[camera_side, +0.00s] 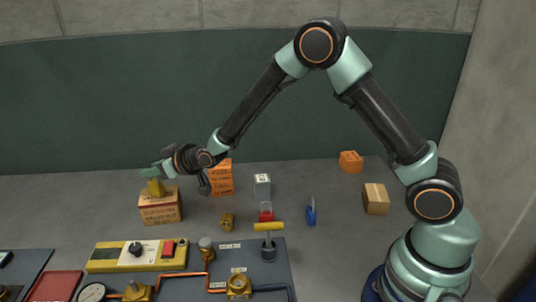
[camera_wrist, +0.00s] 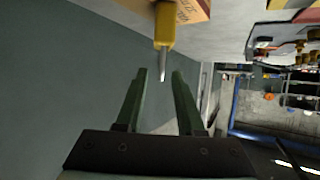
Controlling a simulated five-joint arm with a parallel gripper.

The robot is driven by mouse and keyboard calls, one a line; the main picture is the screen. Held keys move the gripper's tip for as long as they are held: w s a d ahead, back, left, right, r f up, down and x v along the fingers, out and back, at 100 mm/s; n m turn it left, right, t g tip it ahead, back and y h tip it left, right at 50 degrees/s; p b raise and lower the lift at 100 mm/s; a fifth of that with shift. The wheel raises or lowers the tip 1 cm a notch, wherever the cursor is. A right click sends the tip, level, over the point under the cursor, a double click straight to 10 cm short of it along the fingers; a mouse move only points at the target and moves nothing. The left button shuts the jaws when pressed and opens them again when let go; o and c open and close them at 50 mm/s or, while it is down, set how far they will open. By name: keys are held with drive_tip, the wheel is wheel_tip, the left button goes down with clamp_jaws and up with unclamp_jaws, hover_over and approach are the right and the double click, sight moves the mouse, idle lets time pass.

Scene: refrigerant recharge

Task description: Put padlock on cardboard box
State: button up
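A brown cardboard box (camera_side: 160,209) with dark print stands at the left of the table. A yellow padlock (camera_side: 155,188) is on its top, partly hidden by my gripper. In the wrist view the yellow padlock (camera_wrist: 165,25) shows its grey shackle edge-on, pointing toward my fingers, with part of the cardboard box (camera_wrist: 193,10) behind it. My gripper (camera_side: 152,172) is just above the padlock. In the wrist view my gripper (camera_wrist: 161,73) is open, with a clear gap between its fingers. The shackle's end lies near the fingertips; I cannot tell whether it is between them.
An orange box (camera_side: 221,177) and a grey box (camera_side: 262,187) stand right of the cardboard box. A brass fitting (camera_side: 227,221), a red padlock (camera_side: 266,212) and a blue padlock (camera_side: 311,213) are nearby. A tan box (camera_side: 376,199) is farther right. A valve panel (camera_side: 270,275) fills the front.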

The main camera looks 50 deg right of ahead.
drive_tip(key=s+d+r+g+h, duration=0.1)
drive_tip(key=s+d+r, duration=0.3)
drive_tip(key=s, duration=0.6)
drive_tip(key=s+d+r+m+g+h, duration=0.1)
drive_tip(key=s+d+r+g, duration=0.2)
drive_tip(key=s, duration=0.8)
drive_tip(key=s+d+r+m+g, duration=0.1)
drive_tip(key=s+d+r, duration=0.4)
drive_tip(key=s, duration=0.6)
drive_tip(key=shift+d+g+h, duration=0.4)
drive_tip(key=shift+d+g, duration=0.4)
drive_tip(key=shift+g, duration=0.1)
